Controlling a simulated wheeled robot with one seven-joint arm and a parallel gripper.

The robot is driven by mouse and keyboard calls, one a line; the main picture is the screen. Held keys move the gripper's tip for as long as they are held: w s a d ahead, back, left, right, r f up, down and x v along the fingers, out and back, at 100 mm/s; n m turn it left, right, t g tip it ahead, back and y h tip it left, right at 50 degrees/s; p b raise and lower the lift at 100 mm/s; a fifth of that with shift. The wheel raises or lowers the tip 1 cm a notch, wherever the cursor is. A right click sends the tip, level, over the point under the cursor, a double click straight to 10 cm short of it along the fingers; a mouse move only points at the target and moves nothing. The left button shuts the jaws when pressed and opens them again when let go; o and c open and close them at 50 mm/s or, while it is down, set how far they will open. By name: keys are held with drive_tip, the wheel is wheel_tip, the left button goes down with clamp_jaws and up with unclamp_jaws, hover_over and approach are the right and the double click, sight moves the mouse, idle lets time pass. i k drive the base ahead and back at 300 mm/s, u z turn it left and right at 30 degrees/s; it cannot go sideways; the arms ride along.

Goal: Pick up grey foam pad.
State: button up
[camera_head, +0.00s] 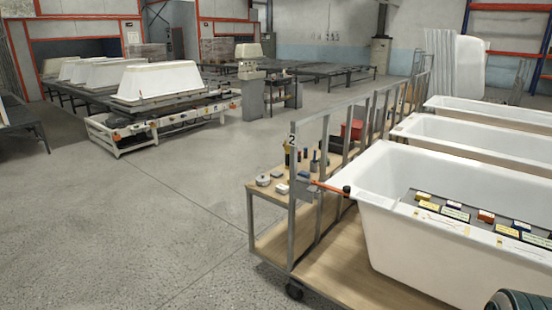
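I cannot surely pick out the grey foam pad. Several small items stand on the wooden shelf (268,200) at the near left end of the trolley. Among them are a pale round item (262,179), a small light block (282,188) and a small pale item (277,172); any of these could be the pad, but they are too small to tell. A grey flat piece (305,189) shows by the trolley's corner post, partly behind an orange-handled tool (330,188). My gripper is not in view.
White bathtub shells (400,215) stand on the trolley deck (325,262) at the right; the nearest holds a dark tray with small coloured boxes. Metal posts (323,165) edge the shelf. The concrete floor (170,220) at the left is clear. A low conveyor (165,120) carries more shells behind.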

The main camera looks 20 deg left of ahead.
sight(276, 174)
drive_tip(key=z, duration=1.65)
drive_tip(key=k, duration=0.1)
drive_tip(key=u, duration=3.05)
drive_tip(key=i, duration=1.15)
drive_tip(key=z, duration=0.4)
drive_tip(key=i, duration=0.85)
drive_tip(key=z, duration=0.55)
